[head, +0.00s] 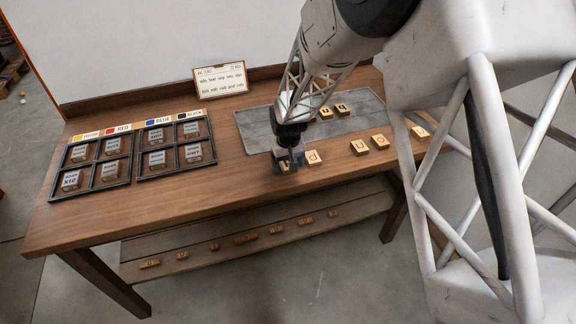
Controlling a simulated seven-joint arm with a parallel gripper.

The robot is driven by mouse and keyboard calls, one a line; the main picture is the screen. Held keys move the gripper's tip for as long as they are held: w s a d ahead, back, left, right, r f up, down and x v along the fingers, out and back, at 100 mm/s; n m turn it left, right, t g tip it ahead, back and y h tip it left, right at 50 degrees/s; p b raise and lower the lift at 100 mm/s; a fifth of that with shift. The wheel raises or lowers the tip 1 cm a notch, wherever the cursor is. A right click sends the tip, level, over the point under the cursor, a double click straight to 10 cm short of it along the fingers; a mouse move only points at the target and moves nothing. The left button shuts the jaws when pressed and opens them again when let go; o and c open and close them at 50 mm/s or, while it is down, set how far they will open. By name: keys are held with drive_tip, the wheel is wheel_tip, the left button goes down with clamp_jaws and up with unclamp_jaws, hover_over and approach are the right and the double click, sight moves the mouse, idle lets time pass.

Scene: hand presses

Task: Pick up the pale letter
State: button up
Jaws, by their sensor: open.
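Several pale wooden letter tiles lie on the wooden table. My gripper (287,162) is open, pointing down over the tile (284,168) at the front edge of the grey mat. Its fingers partly hide that tile, and I cannot tell whether they touch it or read its letter. A "d" tile (312,157) lies just right of the gripper. More tiles (359,147), (379,142) and (420,132) lie farther right. Two tiles (326,112) and (342,109) rest on the mat. All look similarly pale, so I cannot tell which one is meant.
A grey mat (252,128) lies behind the gripper. Black-framed trays (140,160) with labelled blocks and colour labels stand at the left. A printed card (220,79) stands at the back. The lower shelf (200,255) holds several small tiles. My arm hides the table's right part.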

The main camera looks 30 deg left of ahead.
idle(0.4)
drive_tip(key=c, duration=1)
drive_tip(key=shift+r, duration=0.2)
drive_tip(key=shift+r, duration=0.55)
wheel_tip(320, 180, up, 2)
drive_tip(key=shift+r, duration=0.15)
drive_tip(key=s+d+r, duration=0.1)
drive_tip(key=s+d, duration=0.9)
drive_tip(key=s, duration=0.2)
drive_tip(key=shift+d, duration=0.2)
drive_tip(key=shift+s+r, duration=0.1)
